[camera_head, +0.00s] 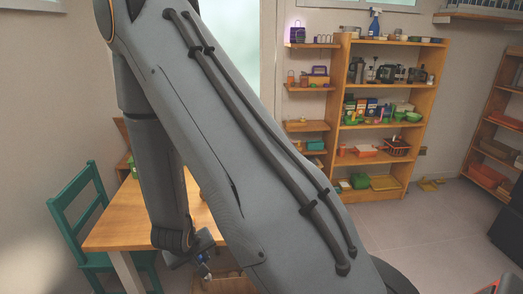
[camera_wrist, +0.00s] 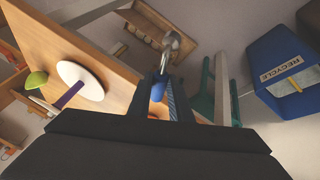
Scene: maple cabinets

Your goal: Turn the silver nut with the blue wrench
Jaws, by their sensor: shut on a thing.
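The blue wrench (camera_wrist: 158,91) is in my gripper (camera_wrist: 162,98) in the wrist view. Its blue handle sits between the dark fingers, and its silver head (camera_wrist: 171,43) points away from the gripper, past the table's edge. In the head view my gripper (camera_head: 190,255) is low, by the front of the wooden table, partly hidden by my arm. A small blue patch (camera_head: 203,270) shows just below it, too small to make out clearly. I cannot make out the silver nut in either view.
The wooden table (camera_head: 120,224) has a teal chair (camera_head: 88,215) at its left. A white disc (camera_wrist: 78,75) with a purple strip and a green bowl-like thing (camera_wrist: 36,80) are on the table's side. A blue recycle bin (camera_wrist: 262,72) stands right. Shelves (camera_head: 385,85) line the back.

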